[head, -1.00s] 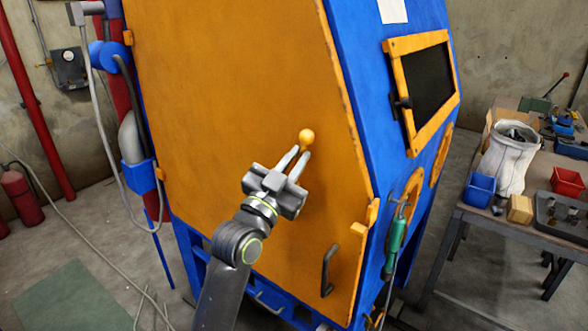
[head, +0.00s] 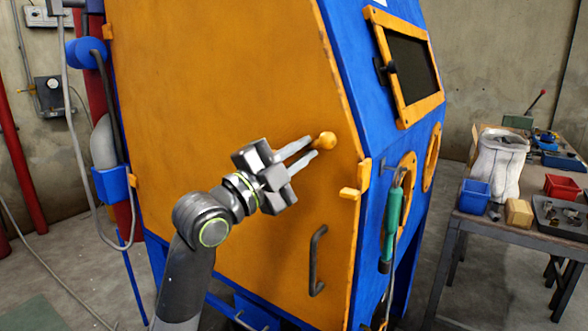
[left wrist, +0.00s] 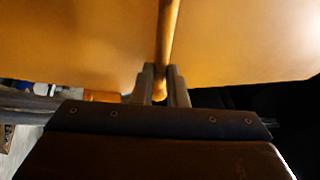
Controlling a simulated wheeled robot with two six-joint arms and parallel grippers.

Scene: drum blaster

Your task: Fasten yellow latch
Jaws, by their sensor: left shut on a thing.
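The yellow latch (head: 326,140) shows as a rounded orange-yellow knob in front of the orange door, near its right edge. My left gripper (head: 312,148) comes in from the lower left, and its fingers are shut on the latch just by the knob. In the left wrist view the latch shows as an orange-yellow rod (left wrist: 169,40) between the two fingertips (left wrist: 165,85). The rest of the latch is hard to tell from the same-coloured door. My right gripper is not in view.
The orange door (head: 220,90) fills the front of the blue cabinet. A dark handle (head: 317,262) is low on it, and small orange blocks (head: 350,193) sit at its right edge. A teal tool (head: 393,212) hangs on the side. A workbench (head: 482,222) stands right.

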